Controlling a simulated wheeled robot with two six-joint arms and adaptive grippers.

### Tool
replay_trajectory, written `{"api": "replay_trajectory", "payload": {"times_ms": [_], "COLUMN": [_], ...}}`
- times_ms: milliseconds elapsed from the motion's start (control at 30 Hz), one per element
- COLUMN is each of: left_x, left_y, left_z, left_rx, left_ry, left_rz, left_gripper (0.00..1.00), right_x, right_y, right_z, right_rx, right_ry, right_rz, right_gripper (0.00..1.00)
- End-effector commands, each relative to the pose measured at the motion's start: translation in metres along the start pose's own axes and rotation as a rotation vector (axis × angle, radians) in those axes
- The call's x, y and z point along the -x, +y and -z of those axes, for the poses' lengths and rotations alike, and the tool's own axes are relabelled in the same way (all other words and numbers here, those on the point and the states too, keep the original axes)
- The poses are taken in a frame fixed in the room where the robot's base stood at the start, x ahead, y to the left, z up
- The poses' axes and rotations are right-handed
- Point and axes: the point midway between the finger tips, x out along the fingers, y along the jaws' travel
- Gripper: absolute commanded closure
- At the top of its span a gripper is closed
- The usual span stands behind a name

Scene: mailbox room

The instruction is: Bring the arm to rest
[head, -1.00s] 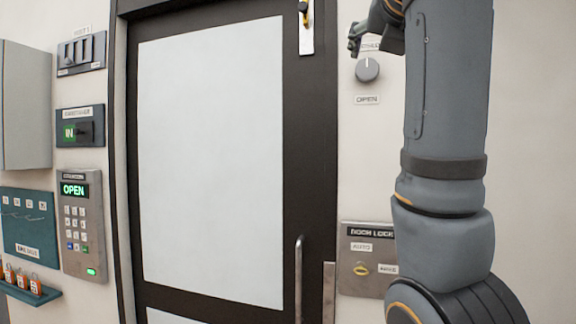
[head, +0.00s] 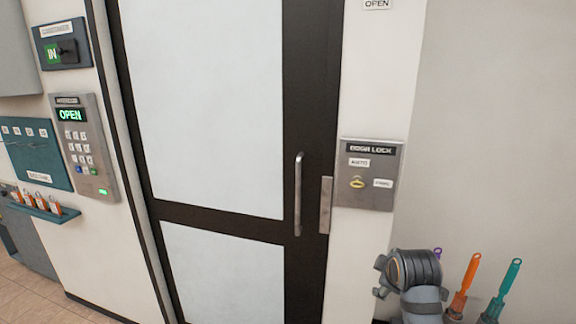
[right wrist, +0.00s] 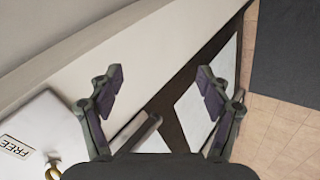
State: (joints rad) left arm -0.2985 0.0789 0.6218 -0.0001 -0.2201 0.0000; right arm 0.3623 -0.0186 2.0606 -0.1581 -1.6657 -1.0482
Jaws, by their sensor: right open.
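My right arm (head: 412,275) shows at the bottom right of the head view, low in front of the wall and below the door lock panel (head: 368,174). Its gripper cannot be made out there. In the right wrist view my right gripper (right wrist: 160,84) is open, its two fingers wide apart. Nothing is held between them. A grey bar (right wrist: 139,132) shows behind the gap, near the left finger; I cannot tell its distance. My left gripper is in neither view.
The dark-framed door (head: 310,100) is closed, with a vertical handle (head: 298,195). A keypad (head: 84,147) reads OPEN. Orange (head: 466,285) and teal (head: 502,290) handled tools stand close right of my arm. A FREE-labelled panel (right wrist: 50,120) and tiled floor (right wrist: 275,130) show in the wrist view.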

Motion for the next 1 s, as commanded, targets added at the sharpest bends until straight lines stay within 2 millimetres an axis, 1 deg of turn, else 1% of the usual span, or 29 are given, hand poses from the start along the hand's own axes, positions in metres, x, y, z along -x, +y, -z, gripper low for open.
{"api": "replay_trajectory", "payload": {"times_ms": [33, 67, 100, 200, 300, 400, 500, 667, 700, 800, 867, 1000], "left_x": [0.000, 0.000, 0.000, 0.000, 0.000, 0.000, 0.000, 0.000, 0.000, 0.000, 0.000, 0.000], "left_y": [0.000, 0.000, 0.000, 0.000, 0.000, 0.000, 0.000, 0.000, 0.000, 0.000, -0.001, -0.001], "left_z": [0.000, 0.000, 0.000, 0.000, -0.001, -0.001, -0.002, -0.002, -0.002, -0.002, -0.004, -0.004], "left_rx": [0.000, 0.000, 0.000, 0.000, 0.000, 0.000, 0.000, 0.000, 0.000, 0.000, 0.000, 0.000], "left_ry": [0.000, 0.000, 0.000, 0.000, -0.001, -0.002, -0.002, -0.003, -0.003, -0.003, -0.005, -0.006], "left_rz": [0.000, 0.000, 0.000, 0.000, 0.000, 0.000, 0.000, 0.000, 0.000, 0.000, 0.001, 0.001], "left_gripper": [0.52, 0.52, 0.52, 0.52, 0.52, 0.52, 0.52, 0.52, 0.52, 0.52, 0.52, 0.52], "right_x": [-0.010, -0.013, -0.014, -0.011, -0.002, 0.009, 0.021, 0.044, 0.043, 0.010, -0.007, -0.048], "right_y": [-0.040, -0.061, -0.087, -0.140, -0.180, -0.213, -0.240, -0.278, -0.286, -0.299, -0.309, -0.339], "right_z": [-0.026, -0.040, -0.056, -0.089, -0.114, -0.134, -0.150, -0.172, -0.176, -0.183, -0.189, -0.206], "right_rx": [-0.091, -0.155, -0.234, -0.399, -0.525, -0.631, -0.722, -0.854, -0.877, -0.875, -0.875, -0.877], "right_ry": [-0.032, -0.049, -0.072, -0.126, -0.175, -0.221, -0.265, -0.337, -0.351, -0.360, -0.369, -0.389], "right_rz": [0.048, 0.072, 0.101, 0.157, 0.197, 0.231, 0.256, 0.292, 0.297, 0.300, 0.304, 0.313], "right_gripper": [0.22, 0.22, 0.22, 0.22, 0.22, 0.22, 0.22, 0.22, 0.22, 0.22, 0.22, 0.22]}}
